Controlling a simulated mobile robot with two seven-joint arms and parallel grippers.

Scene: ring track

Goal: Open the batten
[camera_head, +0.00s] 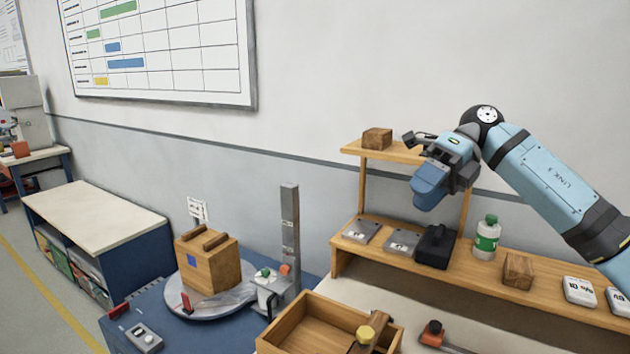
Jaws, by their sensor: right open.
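No part is plainly marked as the batten, and I cannot tell which piece it is. A wooden box (208,265) with two dark wooden bars (208,238) across its top sits on a round grey turntable (232,303). A grey upright post (290,225) stands behind a small fixture (272,285) at the turntable's right edge. My right gripper (428,178) is open, up in front of the wall near the raised shelf, well to the right of the box and apart from it. Its fingertips are hard to make out. My left gripper is not in view.
An open wooden tray (318,324) lies in front, with a yellow-topped tool (365,336) at its right. The wooden shelf (340,243) holds a black case (436,246), a green-labelled bottle (487,238) and a wooden block (518,271). Another block (377,139) sits on the upper shelf.

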